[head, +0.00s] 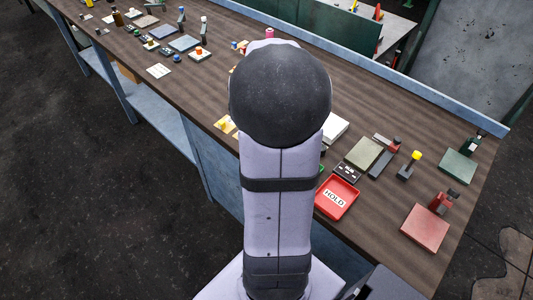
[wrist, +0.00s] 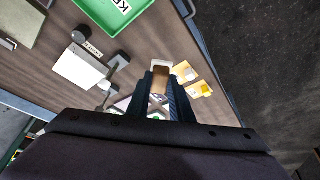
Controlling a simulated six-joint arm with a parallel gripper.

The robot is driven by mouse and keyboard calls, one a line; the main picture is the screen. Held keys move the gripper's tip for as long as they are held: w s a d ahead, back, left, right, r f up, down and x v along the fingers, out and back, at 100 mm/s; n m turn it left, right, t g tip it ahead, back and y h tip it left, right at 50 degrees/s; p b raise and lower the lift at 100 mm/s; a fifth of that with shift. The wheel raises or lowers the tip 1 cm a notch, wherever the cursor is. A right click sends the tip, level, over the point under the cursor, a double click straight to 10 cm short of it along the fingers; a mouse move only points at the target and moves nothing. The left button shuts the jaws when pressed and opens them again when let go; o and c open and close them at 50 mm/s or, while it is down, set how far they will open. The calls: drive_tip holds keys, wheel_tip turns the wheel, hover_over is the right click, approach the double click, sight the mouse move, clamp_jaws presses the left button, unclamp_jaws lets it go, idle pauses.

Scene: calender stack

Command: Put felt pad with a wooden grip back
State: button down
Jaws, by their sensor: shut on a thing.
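My gripper (wrist: 160,84) shows in the wrist view with its two dark fingers closed around a small brown block with a pale far edge. The brown part looks like the wooden grip of the felt pad (wrist: 160,70); most of the piece is hidden between the fingers. It is held over the brown bench, and I cannot tell how high. In the head view my own arm hides the gripper and the held piece.
Near the gripper are yellow pieces (wrist: 200,89), a white block (wrist: 80,68) with a black knob beside it, and a green tray (wrist: 106,10). A red HOLD tray (head: 322,207) and a red block (head: 424,230) sit on the bench's right part. Bare bench (head: 385,105) lies along the back.

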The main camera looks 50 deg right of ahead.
drive_tip(key=shift+f+p, duration=0.75)
drive_tip(key=shift+f, duration=4.25)
drive_tip(key=shift+f, duration=0.15)
drive_tip(key=c, duration=1.6)
unclamp_jaws()
drive_tip(key=shift+s+a+r, duration=0.1)
drive_tip(key=shift+r, duration=0.45)
drive_tip(key=b+v, duration=0.1)
drive_tip(key=v, duration=1)
drive_tip(key=shift+r, duration=0.1)
